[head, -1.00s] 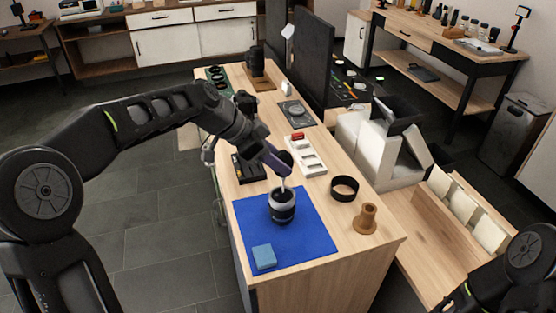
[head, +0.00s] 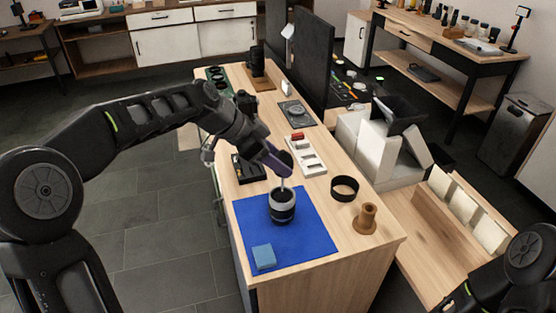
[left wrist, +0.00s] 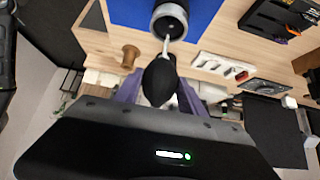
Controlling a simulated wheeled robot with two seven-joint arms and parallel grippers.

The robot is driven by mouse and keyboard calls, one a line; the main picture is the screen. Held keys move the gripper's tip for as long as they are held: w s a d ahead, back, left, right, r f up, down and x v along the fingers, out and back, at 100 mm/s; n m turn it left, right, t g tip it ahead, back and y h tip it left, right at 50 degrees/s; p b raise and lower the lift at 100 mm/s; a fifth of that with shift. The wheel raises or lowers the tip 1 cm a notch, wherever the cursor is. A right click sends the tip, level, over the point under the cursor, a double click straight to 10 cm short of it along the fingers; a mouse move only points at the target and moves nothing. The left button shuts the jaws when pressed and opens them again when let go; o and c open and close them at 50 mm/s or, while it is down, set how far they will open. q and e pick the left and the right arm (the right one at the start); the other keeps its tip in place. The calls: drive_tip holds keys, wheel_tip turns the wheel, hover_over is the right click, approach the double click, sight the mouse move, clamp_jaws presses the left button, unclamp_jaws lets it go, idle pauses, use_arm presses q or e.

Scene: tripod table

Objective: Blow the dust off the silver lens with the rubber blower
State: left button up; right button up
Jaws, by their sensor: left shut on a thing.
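The silver lens (head: 282,208), a dark barrel with a silver band, stands upright on the blue mat (head: 310,240). It also shows at the top of the left wrist view (left wrist: 170,20). My left gripper (head: 281,164) is shut on the rubber blower, a black bulb (left wrist: 159,80) with a thin pale nozzle (left wrist: 166,45). The bulb sits between the two purple fingers. The nozzle points down at the lens top, and its tip is at or just above the opening; I cannot tell if they touch. My right gripper is out of view.
A blue cloth block (head: 263,256) lies on the mat's front corner. A black ring (head: 344,188) and a brown spool-shaped piece (head: 366,218) stand to the right. A white slotted tray (head: 307,155) and a black tray (head: 247,168) lie behind.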

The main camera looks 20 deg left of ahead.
use_arm(q)
drive_tip(key=shift+r, duration=0.15)
drive_tip(key=shift+r+p, duration=1.95)
drive_tip(key=shift+r, duration=1.45)
drive_tip(key=shift+s, duration=0.1)
drive_tip(key=shift+s+d+f+b, duration=0.2)
drive_tip(key=shift+s+d+b, duration=0.35)
drive_tip(key=shift+s+b, duration=0.35)
drive_tip(key=s+d+b, duration=0.1)
drive_tip(key=s+b, duration=0.1)
drive_tip(key=s+d+b, duration=0.1)
drive_tip(key=s, duration=0.1)
drive_tip(key=shift+d+r, duration=0.2)
drive_tip(key=shift+d, duration=0.15)
